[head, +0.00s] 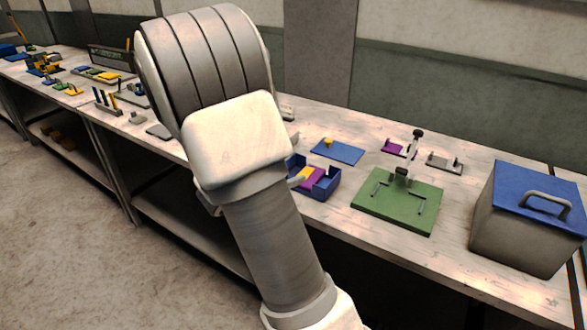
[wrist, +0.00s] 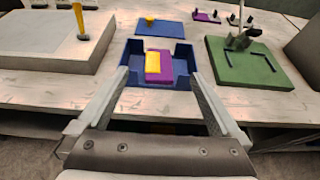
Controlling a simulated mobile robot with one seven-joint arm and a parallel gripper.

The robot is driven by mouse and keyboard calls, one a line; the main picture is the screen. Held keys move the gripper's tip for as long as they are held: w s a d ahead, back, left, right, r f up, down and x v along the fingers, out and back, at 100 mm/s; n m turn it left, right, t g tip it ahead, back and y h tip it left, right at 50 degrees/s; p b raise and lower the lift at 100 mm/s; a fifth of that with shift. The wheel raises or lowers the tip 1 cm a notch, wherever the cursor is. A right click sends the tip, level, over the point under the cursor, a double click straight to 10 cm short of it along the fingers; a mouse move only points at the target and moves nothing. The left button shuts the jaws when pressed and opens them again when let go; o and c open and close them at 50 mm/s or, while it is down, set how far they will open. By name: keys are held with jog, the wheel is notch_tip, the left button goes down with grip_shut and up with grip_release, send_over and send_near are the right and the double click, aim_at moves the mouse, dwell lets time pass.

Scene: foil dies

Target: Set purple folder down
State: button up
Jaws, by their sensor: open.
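A purple piece with a yellow block on top, which looks like the purple folder (wrist: 166,78), sits inside an open-fronted blue tray (wrist: 183,54) on the bench. In the head view the purple piece (head: 313,178) and the blue tray (head: 327,190) show partly behind my arm. My gripper (wrist: 158,82) is open in the wrist view, its two fingers spread on either side of the tray's front. Nothing is held between them. I cannot tell whether the fingers touch the tray. In the head view my arm hides most of the gripper.
A green board (head: 398,205) with a clamp and wire handles stands right of the tray. A blue plate (head: 338,151) with a yellow knob lies behind it. Another purple piece (head: 397,148) is farther back. A grey box with a blue lid (head: 530,215) stands at the right.

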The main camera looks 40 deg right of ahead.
jog(key=s+a+r+m+g+y, duration=0.2)
jog(key=s+a+r+m+y, duration=0.15)
jog(key=s+m, duration=0.4)
jog(key=s+a+r+m+g+y, duration=0.1)
jog(key=s+a+r+m+y, duration=0.1)
jog(key=s+a+r+m, duration=0.4)
jog(key=s+a+r+m+t+y, duration=0.3)
jog(key=s+a+m+y, duration=0.4)
jog(key=a, duration=0.5)
jog(key=shift+s+m, duration=1.05)
jog(key=shift+s, duration=0.1)
jog(key=shift+a+r, duration=0.1)
jog(key=shift+r, duration=0.1)
